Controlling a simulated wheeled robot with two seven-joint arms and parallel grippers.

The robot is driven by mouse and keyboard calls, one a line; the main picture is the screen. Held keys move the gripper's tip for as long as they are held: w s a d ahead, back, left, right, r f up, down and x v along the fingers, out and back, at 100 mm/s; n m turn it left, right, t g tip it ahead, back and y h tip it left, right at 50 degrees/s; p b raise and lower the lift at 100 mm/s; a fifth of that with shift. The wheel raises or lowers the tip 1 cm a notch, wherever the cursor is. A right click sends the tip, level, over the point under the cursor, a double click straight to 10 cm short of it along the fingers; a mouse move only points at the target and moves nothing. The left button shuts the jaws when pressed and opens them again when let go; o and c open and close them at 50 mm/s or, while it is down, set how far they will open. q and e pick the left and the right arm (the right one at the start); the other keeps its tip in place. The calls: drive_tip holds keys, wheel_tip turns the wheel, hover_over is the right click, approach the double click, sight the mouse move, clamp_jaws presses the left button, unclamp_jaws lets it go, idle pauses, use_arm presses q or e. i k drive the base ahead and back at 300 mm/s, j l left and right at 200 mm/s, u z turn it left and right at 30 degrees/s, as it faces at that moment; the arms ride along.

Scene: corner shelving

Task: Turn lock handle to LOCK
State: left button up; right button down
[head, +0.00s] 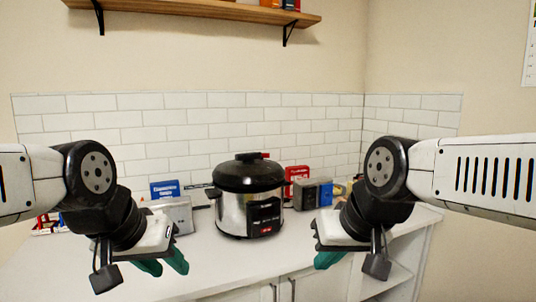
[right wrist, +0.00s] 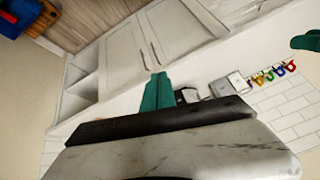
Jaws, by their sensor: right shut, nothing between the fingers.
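A pressure cooker (head: 232,212) with a silver body and black front panel stands on the white counter. Its black lid (head: 248,176) is on, with a dark handle-like piece (head: 250,156) on top. Any LOCK marking is too small to read. My left gripper (head: 164,263) is to the left of the cooker, in front of a grey box; its two teal fingers are apart and empty. My right gripper (head: 328,260) is to the right of the cooker, clear of it. Its teal fingers are together and empty, as the right wrist view (right wrist: 158,92) also shows.
A grey box (head: 181,213) and a blue box (head: 165,189) stand left of the cooker. A red box (head: 297,174) and a grey-blue box (head: 314,193) stand to its right. The counter (head: 215,268) in front is clear. A wooden shelf (head: 215,9) hangs above.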

sight(249, 157)
drive_tip(key=i+l, duration=0.9)
drive_tip(key=i+u, duration=0.05)
drive_tip(key=i, duration=0.05)
